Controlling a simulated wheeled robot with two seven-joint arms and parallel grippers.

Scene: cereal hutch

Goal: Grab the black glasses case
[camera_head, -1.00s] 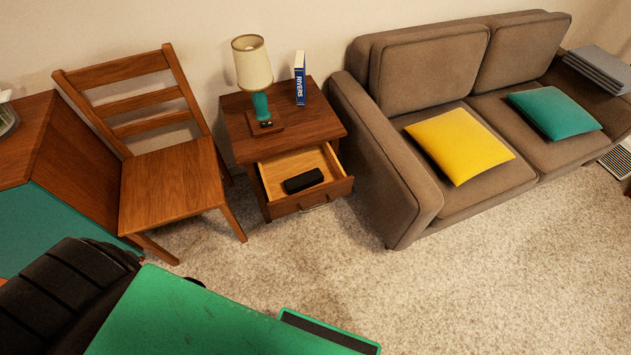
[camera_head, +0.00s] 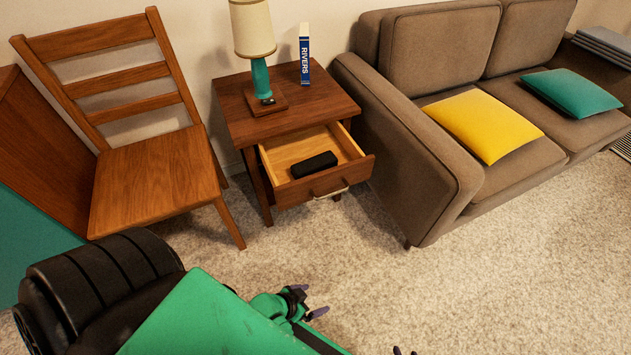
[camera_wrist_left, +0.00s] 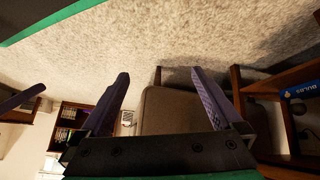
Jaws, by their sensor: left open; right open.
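The black glasses case (camera_head: 314,165) lies in the pulled-out drawer (camera_head: 330,181) of the wooden nightstand, towards the drawer's front. My left gripper (camera_head: 306,301) is open and empty above the carpet, in front of and below the drawer in the head view. In the left wrist view its two purple fingers (camera_wrist_left: 159,80) stand apart, with the sofa beyond them. The case does not show in that view. Only the dark tips of my right gripper (camera_head: 405,351) show at the bottom edge of the head view; it is open.
The carpet in front is clear.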

